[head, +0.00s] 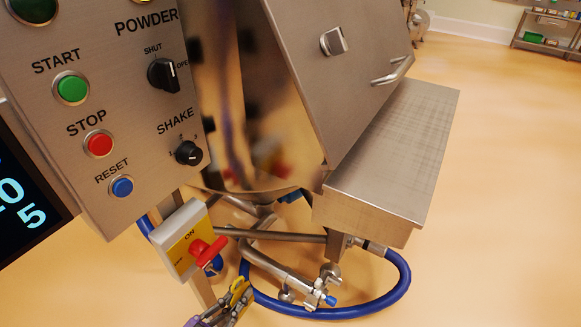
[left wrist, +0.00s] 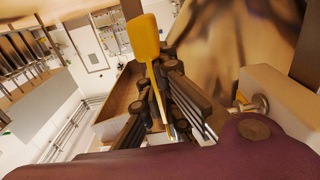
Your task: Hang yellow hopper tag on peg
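The yellow hopper tag (head: 239,290) is at my left gripper (head: 232,303), low in the head view, just below the grey and yellow switch box. In the left wrist view the tag (left wrist: 144,38) has a broad flat end standing up and a narrow strip running down between the dark fingers of my left gripper (left wrist: 160,85). The fingers appear closed on that strip. I cannot make out the peg for certain; a small brass-coloured knob (left wrist: 260,103) shows at the right of the wrist view. My right gripper is not in view.
The switch box (head: 181,243) with a red handle (head: 207,250) stands close above the gripper. The control panel (head: 120,75) is above it. A blue hose (head: 340,313) loops by the pipework at right. A steel step (head: 390,160) juts out.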

